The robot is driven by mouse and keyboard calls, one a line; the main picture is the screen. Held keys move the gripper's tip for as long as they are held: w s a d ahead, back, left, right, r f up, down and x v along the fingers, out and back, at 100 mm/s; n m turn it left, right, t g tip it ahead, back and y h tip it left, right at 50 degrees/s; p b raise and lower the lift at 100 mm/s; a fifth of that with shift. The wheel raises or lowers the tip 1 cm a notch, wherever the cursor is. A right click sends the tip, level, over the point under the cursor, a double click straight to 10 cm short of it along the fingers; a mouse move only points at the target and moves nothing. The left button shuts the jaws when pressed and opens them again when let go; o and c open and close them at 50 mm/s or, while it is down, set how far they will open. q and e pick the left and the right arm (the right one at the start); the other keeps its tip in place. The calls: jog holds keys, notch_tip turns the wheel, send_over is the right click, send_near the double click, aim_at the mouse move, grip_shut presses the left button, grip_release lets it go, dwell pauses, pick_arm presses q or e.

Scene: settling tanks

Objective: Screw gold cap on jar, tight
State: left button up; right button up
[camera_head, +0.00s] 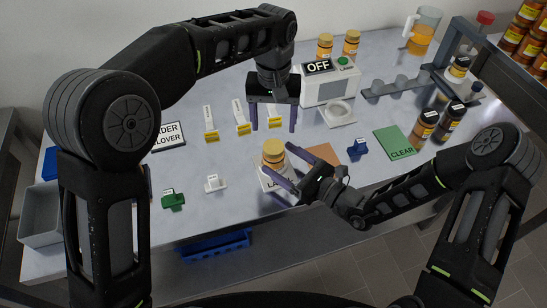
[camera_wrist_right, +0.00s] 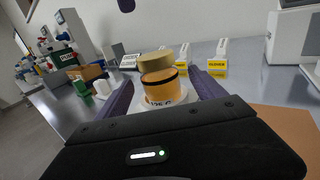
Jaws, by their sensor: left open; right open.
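My left gripper (camera_head: 273,120) is open and empty, pointing down above and behind the cap. Its fingertip shows at the wrist view's top.
A white machine reading OFF (camera_head: 329,84) stands behind, with two gold-capped jars (camera_head: 325,46) beyond. Small green (camera_head: 173,200) and blue (camera_head: 358,148) pieces and yellow-labelled holders (camera_head: 211,134) lie around.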

aim_at(273, 154)
jog(key=shift+x, duration=1.8)
jog(key=shift+s, duration=0.1)
jog(key=shift+c, duration=0.6)
grip_shut()
